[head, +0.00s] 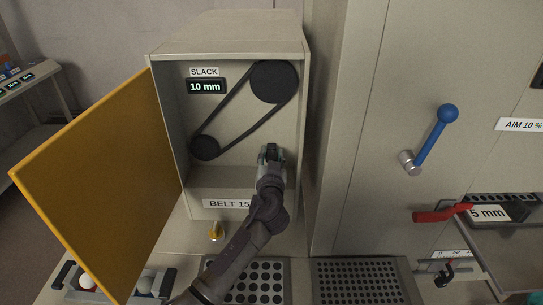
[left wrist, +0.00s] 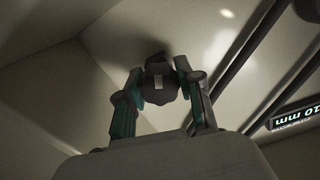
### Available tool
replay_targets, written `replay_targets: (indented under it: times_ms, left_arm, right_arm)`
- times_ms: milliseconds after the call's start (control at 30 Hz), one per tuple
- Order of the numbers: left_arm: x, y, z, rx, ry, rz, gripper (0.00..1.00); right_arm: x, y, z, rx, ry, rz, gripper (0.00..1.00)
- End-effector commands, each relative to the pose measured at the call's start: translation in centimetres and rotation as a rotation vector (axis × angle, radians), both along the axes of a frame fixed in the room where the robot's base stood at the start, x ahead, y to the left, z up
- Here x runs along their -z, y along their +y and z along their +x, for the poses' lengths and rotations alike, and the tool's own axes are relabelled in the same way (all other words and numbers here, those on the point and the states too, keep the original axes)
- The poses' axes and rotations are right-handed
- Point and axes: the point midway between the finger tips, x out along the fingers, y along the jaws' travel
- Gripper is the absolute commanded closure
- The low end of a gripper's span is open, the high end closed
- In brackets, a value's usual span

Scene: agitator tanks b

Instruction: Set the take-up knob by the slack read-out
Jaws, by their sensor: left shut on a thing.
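The slack read-out (head: 206,87) shows "10 mm" under a "SLACK" label inside the open belt cabinet. The read-out also shows upside down at the right of the left wrist view (left wrist: 297,117). A dark belt runs between a large upper pulley (head: 274,81) and a small lower pulley (head: 204,147). My left gripper (head: 270,152) is inside the cabinet, low and right of the belt. In the left wrist view its fingers are shut on a dark knob with a pale mark (left wrist: 159,80), on the back wall. In the head view the gripper hides the knob. My right gripper is not in view.
The yellow door (head: 98,190) stands open to the left. A "BELT 15" label (head: 227,203) is partly behind my arm. Right are a blue-handled lever (head: 435,138), a red handle (head: 440,214) and a "5 mm" tray (head: 490,213). Perforated trays (head: 362,280) lie in front.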

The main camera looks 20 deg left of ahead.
Motion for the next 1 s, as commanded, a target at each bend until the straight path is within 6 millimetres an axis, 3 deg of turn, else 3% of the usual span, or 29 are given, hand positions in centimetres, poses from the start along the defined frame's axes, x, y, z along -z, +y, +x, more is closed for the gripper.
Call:
replay_targets:
  times_ms: [400, 867, 900, 1000]
  left_arm:
    - [0.7, -0.1, 0.0, 0.000, -0.087, -0.302, 0.99]
    - [0.1, 0.0, 0.0, 0.001, -0.107, -0.379, 0.99]
    - [0.1, 0.0, 0.0, 0.000, -0.107, -0.379, 0.57]
    - [0.1, 0.0, 0.0, 0.000, -0.107, -0.378, 0.41]
  right_arm:
    - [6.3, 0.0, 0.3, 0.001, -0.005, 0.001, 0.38]
    - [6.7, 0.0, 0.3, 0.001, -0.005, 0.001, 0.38]
    - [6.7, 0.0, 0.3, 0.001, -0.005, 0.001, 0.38]
    - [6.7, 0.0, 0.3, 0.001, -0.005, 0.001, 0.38]
